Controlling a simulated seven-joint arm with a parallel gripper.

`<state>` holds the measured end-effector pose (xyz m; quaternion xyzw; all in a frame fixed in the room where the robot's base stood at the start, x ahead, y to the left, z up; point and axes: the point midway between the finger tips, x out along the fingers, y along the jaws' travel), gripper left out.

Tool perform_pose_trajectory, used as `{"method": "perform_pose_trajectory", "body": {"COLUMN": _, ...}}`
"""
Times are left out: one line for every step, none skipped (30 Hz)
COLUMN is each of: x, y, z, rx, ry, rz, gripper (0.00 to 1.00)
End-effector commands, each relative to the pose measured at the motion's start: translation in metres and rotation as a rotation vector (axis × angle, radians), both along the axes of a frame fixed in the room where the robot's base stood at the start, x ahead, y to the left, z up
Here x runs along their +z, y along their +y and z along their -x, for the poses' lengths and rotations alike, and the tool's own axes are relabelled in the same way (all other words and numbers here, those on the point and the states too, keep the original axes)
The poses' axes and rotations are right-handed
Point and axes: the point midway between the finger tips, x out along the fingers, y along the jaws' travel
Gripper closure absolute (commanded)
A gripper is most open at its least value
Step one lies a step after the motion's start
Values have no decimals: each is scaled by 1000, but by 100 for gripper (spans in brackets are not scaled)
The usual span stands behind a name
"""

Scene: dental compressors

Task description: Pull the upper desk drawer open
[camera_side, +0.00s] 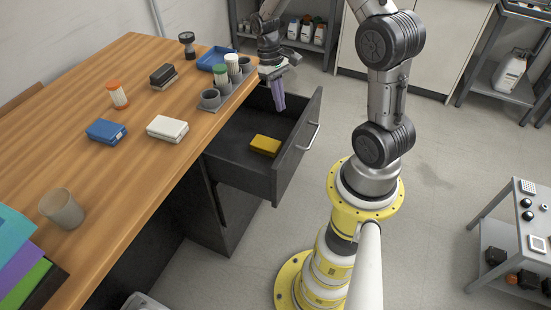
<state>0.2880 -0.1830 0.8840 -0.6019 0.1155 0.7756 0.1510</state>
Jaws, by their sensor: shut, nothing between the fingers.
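The upper desk drawer (237,178) is dark grey and stands pulled out from under the wooden desk top (60,105). Its front panel carries a metal bar handle (313,136). A yellow box (265,145) lies inside on the drawer floor. My gripper (279,103) has purple fingers that point down over the far part of the drawer, behind the handle as seen here. The fingers are close together and hold nothing. They look apart from the handle. Whether the fingertips touch any drawer wall, I cannot tell.
A grey holder (228,92) with cups and bottles stands at the desk edge near my gripper. A blue tray (216,58), several small boxes and a tumbler (61,208) are on the desk. Open floor lies right of the drawer. A shelf table (512,235) stands lower right.

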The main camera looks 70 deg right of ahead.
Motion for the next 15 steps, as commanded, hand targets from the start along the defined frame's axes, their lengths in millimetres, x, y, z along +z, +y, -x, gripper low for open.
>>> {"method": "perform_pose_trajectory", "body": {"x": -12, "y": 16, "z": -17, "rx": 103, "ry": 35, "rz": -7, "gripper": 100}}
{"method": "perform_pose_trajectory", "body": {"x": -18, "y": 25, "z": -25, "rx": 152, "ry": 50, "rz": -9, "gripper": 100}}
{"method": "perform_pose_trajectory", "body": {"x": -26, "y": 36, "z": -34, "rx": 207, "ry": 68, "rz": -10, "gripper": 100}}
{"method": "perform_pose_trajectory", "body": {"x": -31, "y": 44, "z": -40, "rx": 242, "ry": 79, "rz": -10, "gripper": 100}}
{"method": "perform_pose_trajectory", "body": {"x": -36, "y": 52, "z": -44, "rx": 273, "ry": 89, "rz": -10, "gripper": 100}}
{"method": "perform_pose_trajectory", "body": {"x": -42, "y": 63, "z": -49, "rx": 306, "ry": 99, "rz": -12, "gripper": 100}}
{"method": "perform_pose_trajectory", "body": {"x": -46, "y": 70, "z": -51, "rx": 326, "ry": 105, "rz": -15, "gripper": 100}}
{"method": "perform_pose_trajectory", "body": {"x": -49, "y": 76, "z": -52, "rx": 343, "ry": 114, "rz": -17, "gripper": 100}}
{"method": "perform_pose_trajectory", "body": {"x": -53, "y": 83, "z": -52, "rx": 360, "ry": 122, "rz": -21, "gripper": 100}}
{"method": "perform_pose_trajectory", "body": {"x": -54, "y": 86, "z": -52, "rx": 371, "ry": 127, "rz": -22, "gripper": 100}}
{"method": "perform_pose_trajectory", "body": {"x": -55, "y": 89, "z": -52, "rx": 377, "ry": 129, "rz": -23, "gripper": 100}}
{"method": "perform_pose_trajectory", "body": {"x": -56, "y": 91, "z": -52, "rx": 383, "ry": 130, "rz": -23, "gripper": 100}}
{"method": "perform_pose_trajectory", "body": {"x": -57, "y": 92, "z": -52, "rx": 385, "ry": 130, "rz": -22, "gripper": 100}}
{"method": "perform_pose_trajectory", "body": {"x": -58, "y": 93, "z": -51, "rx": 387, "ry": 131, "rz": -23, "gripper": 100}}
{"method": "perform_pose_trajectory", "body": {"x": -61, "y": 93, "z": -50, "rx": 386, "ry": 132, "rz": -23, "gripper": 100}}
